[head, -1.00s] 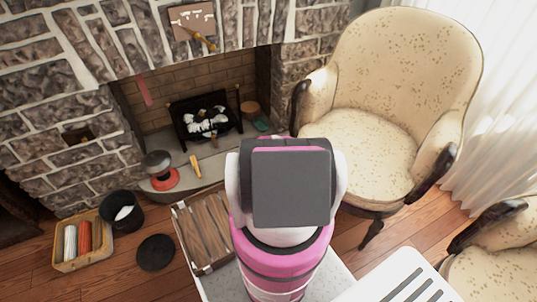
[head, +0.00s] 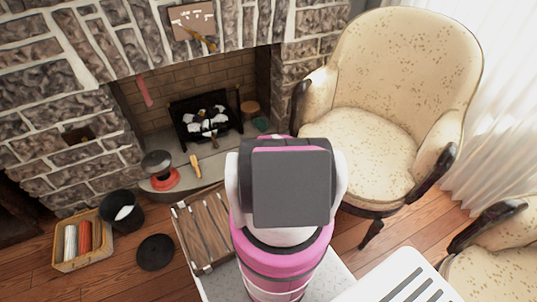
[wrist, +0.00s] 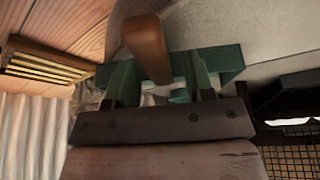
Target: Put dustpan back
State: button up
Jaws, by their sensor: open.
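The dustpan appears to be the dark teal piece in the wrist view (wrist: 228,62), lying against the pale grey hearth. A brown wooden handle (wrist: 148,48) reaches in front of it, between my fingers; I cannot tell for sure that it belongs to the dustpan. My gripper (wrist: 160,72) is open, with one green finger on each side of the handle's end. No firm grasp shows. In the head view a small teal thing (head: 262,124) lies on the hearth's right end, probably the dustpan. My gripper is hidden there behind my own body.
The fire grate (head: 206,118) stands close by, its mesh (wrist: 290,155) at the wrist view's right. A cream armchair (head: 370,130) stands right of the hearth. A wooden crate (head: 205,230), a black bucket (head: 122,212) and a basket (head: 82,262) stand at the left.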

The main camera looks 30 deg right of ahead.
jog(key=v, duration=1.1)
jog(key=s+a+r+n+g+y, duration=0.1)
jog(key=s+a+r+n+g, duration=0.1)
jog(key=a+r, duration=1.3)
jog(key=s+a+r+n+g+y, duration=0.1)
jog(key=s+a+r, duration=0.4)
jog(key=a+r, duration=1)
jog(key=a+n+g, duration=0.1)
jog(key=a+n, duration=0.1)
jog(key=a, duration=0.1)
jog(key=shift+s+r, duration=0.15)
jog(key=shift+s, duration=0.05)
